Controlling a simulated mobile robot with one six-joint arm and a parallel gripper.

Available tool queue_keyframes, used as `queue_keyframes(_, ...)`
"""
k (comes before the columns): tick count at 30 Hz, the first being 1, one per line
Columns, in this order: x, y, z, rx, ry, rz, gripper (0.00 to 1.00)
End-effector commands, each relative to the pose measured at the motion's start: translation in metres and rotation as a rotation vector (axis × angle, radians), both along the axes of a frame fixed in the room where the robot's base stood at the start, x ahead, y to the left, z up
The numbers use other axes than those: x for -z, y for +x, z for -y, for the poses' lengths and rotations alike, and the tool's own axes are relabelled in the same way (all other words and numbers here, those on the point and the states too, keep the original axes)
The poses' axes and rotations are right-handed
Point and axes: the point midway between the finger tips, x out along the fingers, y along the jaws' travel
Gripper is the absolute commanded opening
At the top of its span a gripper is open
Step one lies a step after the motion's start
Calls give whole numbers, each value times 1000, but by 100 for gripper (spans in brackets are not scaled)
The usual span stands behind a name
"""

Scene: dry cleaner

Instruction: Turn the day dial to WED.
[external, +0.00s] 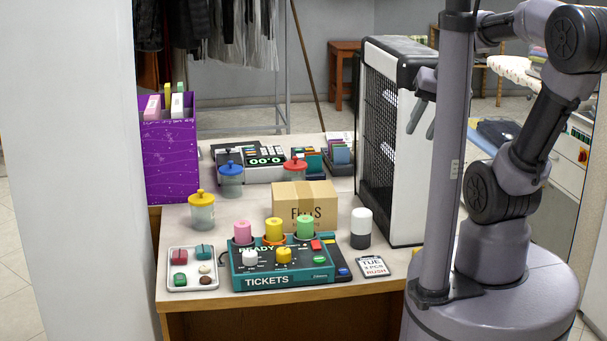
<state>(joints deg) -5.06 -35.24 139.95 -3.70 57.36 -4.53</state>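A teal ticket machine (283,270) marked READY and TICKETS stands at the front of the counter. On its sloped face are a white knob (250,258) and a yellow knob (283,255), each with small marks around it. The marks are too small to read, so I cannot tell which knob is the day dial or where it points. My gripper (424,122) hangs well above and to the right of the machine, beside the white cabinet. Its two fingers are apart with nothing between them. My column hides part of it.
Pink, yellow and green cylinders (274,230) stand along the machine's back. A cardboard box (304,200) stands behind it, a white-and-grey cylinder (361,228) and a card reading TUE (372,266) to its right, a tray (173,285) to its left. The tall cabinet (405,170) bounds the right.

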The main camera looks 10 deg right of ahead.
Motion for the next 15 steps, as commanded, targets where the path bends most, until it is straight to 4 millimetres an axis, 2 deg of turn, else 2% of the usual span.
queue_keyframes(1,-9,22,-24,-143,-46,-37,43)
queue_keyframes(2,-12,38,-42,-251,-85,-55,49)
queue_keyframes(3,-12,58,-73,-403,-138,-79,53)
queue_keyframes(5,-4,83,-125,-633,-220,-110,53)
queue_keyframes(6,8,95,-163,-782,-273,-126,53)
queue_keyframes(7,18,100,-192,-890,-311,-138,53)
queue_keyframes(9,48,102,-254,-1114,-392,-155,53)
queue_keyframes(12,90,90,-321,-1355,-481,-169,53)
queue_keyframes(15,116,77,-356,-1487,-530,-173,53)
